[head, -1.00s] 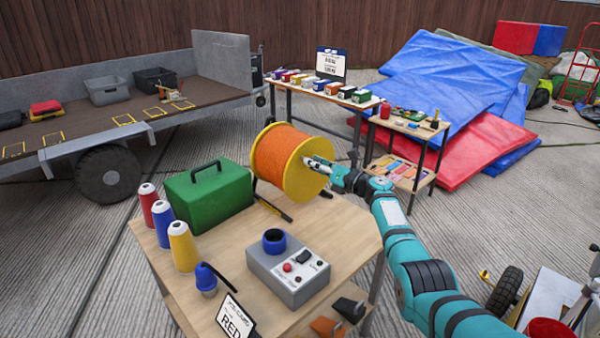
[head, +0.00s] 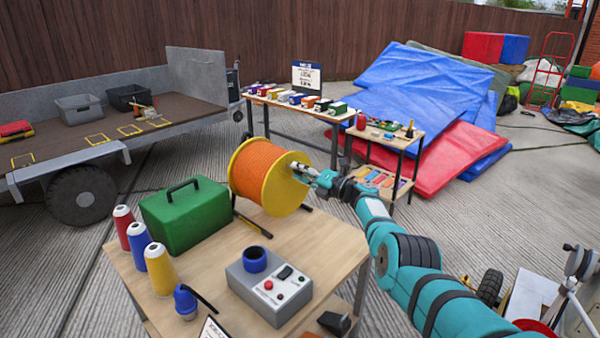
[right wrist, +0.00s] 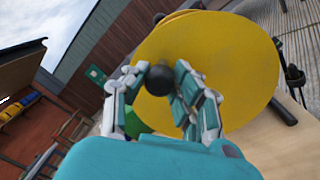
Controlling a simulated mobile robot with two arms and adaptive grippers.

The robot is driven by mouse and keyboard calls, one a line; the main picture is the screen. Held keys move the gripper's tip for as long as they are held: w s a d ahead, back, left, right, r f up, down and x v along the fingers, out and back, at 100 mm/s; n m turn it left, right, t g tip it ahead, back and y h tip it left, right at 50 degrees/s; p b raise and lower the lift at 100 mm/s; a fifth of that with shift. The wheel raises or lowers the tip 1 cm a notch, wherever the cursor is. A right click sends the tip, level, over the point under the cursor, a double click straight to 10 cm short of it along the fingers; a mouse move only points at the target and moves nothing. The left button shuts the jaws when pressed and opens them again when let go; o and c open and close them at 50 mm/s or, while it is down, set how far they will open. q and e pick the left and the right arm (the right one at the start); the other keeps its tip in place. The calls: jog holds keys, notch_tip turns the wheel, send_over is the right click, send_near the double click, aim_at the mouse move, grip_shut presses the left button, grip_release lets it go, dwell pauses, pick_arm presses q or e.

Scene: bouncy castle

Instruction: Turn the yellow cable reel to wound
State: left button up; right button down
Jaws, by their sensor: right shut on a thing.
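The yellow cable reel (head: 286,183) stands on its side axis at the back of the wooden table, wound with orange cable (head: 255,170). Its yellow flange (right wrist: 230,65) fills much of the right wrist view. My right gripper (head: 302,170) is at the flange's right face. In the right wrist view its fingers (right wrist: 160,85) are closed around a round black knob (right wrist: 158,80) in front of the flange. The part of the flange behind the fingers is hidden. My left gripper is not in view.
On the table (head: 215,285) are a green toolbox (head: 185,213), several coloured cones (head: 160,270) and a grey control box (head: 270,287). A bench with small boxes (head: 300,100) and a small shelf table (head: 385,135) stand behind the reel. A trailer (head: 100,150) is at left.

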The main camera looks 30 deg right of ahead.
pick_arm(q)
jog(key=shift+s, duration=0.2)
pick_arm(e)
jog(key=shift+d, duration=0.1)
jog(key=c, duration=1)
grip_release()
jog(key=shift+d+f, duration=0.1)
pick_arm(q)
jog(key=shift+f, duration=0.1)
pick_arm(e)
jog(key=v, duration=1.2)
